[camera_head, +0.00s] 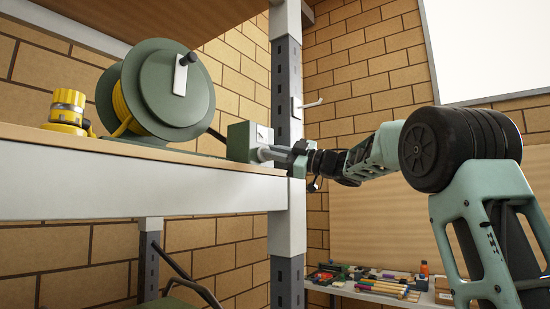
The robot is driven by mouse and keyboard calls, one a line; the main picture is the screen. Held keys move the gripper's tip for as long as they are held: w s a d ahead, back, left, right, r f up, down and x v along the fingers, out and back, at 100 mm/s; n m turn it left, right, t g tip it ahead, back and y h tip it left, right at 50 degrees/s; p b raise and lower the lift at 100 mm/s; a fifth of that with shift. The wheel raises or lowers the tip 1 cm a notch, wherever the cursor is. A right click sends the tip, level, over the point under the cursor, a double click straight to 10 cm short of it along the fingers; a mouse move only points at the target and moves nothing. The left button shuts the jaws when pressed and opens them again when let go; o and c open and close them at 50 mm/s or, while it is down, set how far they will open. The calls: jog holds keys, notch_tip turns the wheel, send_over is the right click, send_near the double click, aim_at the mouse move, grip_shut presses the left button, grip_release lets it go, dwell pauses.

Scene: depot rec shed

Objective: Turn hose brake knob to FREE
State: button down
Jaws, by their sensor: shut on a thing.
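A green hose reel (180,88) with yellow hose wound on it stands on the shelf at the left; its crank handle points up. A small grey-green box (238,140) sits at the shelf's right end, by the post. I take it to be the brake housing. My gripper (266,154) reaches in from the right and is shut at the box's right-hand face, apparently on the brake knob. The fingers hide the knob, so its pointing direction and any FREE marking cannot be read.
The shelf (140,181) has a thick pale front edge. Yellow hose fittings (68,108) stand left of the reel. A low bench (405,297) with small items is at lower right.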

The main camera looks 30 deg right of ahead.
jog(key=n+g, duration=0.2)
jog(key=n, duration=0.2)
jog(key=n+g, duration=0.2)
jog(key=n, duration=0.3)
jog(key=shift+f+b, duration=0.1)
jog(key=shift+b, duration=0.3)
jog(key=shift+n, duration=0.4)
jog(key=c, duration=1.4)
grip_release()
jog(key=shift+c, duration=0.2)
jog(key=b+v, duration=0.4)
jog(key=v, duration=1.3)
jog(key=shift+s, duration=0.25)
